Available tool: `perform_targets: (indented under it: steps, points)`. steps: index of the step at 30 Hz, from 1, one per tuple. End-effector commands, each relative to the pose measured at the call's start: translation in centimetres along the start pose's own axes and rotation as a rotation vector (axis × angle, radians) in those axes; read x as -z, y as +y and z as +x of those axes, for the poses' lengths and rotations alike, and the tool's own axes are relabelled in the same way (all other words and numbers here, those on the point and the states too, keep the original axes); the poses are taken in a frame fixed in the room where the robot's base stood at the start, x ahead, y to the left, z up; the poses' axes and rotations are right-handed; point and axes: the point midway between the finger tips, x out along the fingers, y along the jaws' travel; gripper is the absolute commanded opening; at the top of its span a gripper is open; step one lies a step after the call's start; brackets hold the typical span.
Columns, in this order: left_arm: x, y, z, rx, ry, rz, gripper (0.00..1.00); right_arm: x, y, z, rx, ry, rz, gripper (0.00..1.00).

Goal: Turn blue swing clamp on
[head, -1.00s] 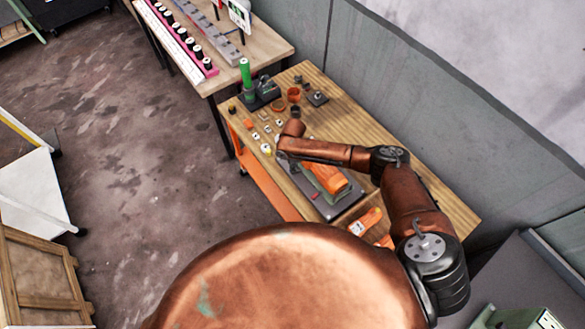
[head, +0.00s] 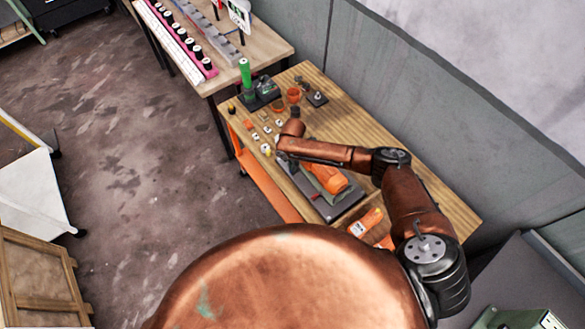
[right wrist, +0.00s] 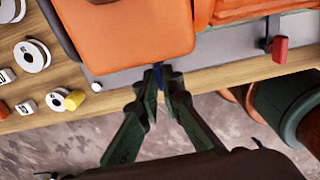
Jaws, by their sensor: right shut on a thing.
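The blue swing clamp (right wrist: 159,75) shows as a small blue piece between my right gripper's fingertips (right wrist: 159,84) in the right wrist view. The fingers are close together on it and hide most of it, so I cannot tell its angle. It is at the near edge of the grey base plate (right wrist: 215,69), beside a large orange block (right wrist: 125,35). In the head view the wrist of my right arm hangs over the left end of the orange machine (head: 326,179), and the fingertips are hidden. My left gripper is in no view.
A red-handled clamp (right wrist: 280,49) stands further right on the plate. White spools (right wrist: 31,56) and a yellow piece (right wrist: 74,99) lie left on the wooden table (head: 400,187). A green post (head: 245,73) stands at the table's far end. Floor lies beyond the table edge.

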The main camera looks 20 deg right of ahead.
Motion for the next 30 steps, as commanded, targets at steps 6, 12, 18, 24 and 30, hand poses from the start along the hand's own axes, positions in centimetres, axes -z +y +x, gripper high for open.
perform_targets:
  steps: [6, 12, 18, 24, 30]
  points:
    - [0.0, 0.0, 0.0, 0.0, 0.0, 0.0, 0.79, 0.1, -0.1, 0.1, 0.003, 0.002, -0.002, 0.0]
    - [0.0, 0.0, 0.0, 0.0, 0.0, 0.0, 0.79, 0.1, -0.1, 0.1, 0.002, 0.001, -0.002, 0.19]
    - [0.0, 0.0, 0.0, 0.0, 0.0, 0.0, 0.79, 0.1, 0.0, 0.0, 0.001, 0.001, -0.001, 0.24]
    - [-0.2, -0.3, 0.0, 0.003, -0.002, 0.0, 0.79, 0.0, 0.0, -0.3, 0.0, 0.0, 0.0, 0.24]
    - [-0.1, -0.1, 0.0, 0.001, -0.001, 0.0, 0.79, 0.0, 0.0, -3.0, -0.002, 0.0, -0.002, 0.24]
